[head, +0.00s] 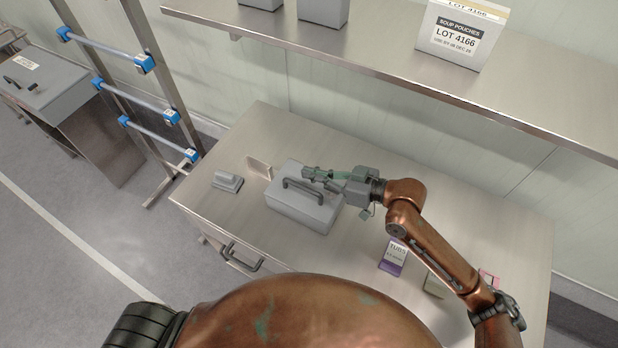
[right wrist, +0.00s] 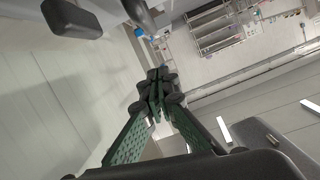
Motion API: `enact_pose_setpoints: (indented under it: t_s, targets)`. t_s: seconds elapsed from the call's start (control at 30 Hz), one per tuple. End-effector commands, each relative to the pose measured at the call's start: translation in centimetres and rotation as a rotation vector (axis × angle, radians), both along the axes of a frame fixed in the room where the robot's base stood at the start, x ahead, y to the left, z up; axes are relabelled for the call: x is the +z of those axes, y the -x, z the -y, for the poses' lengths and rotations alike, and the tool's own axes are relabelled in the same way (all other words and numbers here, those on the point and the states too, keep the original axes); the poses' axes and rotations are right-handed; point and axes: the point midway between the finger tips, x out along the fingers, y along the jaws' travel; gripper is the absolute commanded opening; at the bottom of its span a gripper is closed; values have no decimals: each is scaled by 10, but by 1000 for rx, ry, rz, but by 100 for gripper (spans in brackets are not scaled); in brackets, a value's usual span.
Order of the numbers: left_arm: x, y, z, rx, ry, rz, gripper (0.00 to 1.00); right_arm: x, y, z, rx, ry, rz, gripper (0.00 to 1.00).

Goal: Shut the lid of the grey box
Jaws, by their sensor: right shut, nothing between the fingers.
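The grey box (head: 300,213) stands on the steel table, with a dark bar handle on its top. Its lid looks down flat on the body; whether it is fully seated is too small to tell. My right gripper (head: 312,178) reaches in from the right, over the back right part of the box top. Its fingers are shut and empty, just behind the handle; I cannot tell whether they touch the lid. The right wrist view shows the green-sided fingers (right wrist: 157,95) closed together. My left gripper is not in view.
The steel table (head: 255,135) also holds a small grey block (head: 228,182), an upright plate (head: 259,168) and a purple-white TUBS carton (head: 393,257). A shelf (head: 400,62) with a SOUP POUCHES box (head: 462,33) overhangs behind. A rack with blue fittings (head: 145,64) stands at left.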

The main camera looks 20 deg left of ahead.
Motion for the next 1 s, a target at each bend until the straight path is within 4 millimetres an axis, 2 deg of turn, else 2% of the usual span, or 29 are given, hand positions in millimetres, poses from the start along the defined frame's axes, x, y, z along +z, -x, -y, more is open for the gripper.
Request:
enact_pose_setpoints:
  t_s: [0.03, 0.1, 0.4, 0.6, 1.0]
  targets:
    - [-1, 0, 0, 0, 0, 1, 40, 2, 1, 16, -5, 4, 4, 0]
    - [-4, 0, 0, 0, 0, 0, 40, 3, 5, 31, -4, 5, 1, 0]
    - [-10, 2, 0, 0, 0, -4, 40, 15, 15, 81, -4, 3, -1, 0]
    - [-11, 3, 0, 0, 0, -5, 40, 20, 17, 94, -2, 1, 0, 0]
    - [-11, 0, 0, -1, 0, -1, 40, 21, 18, 95, -1, 0, -1, 0]
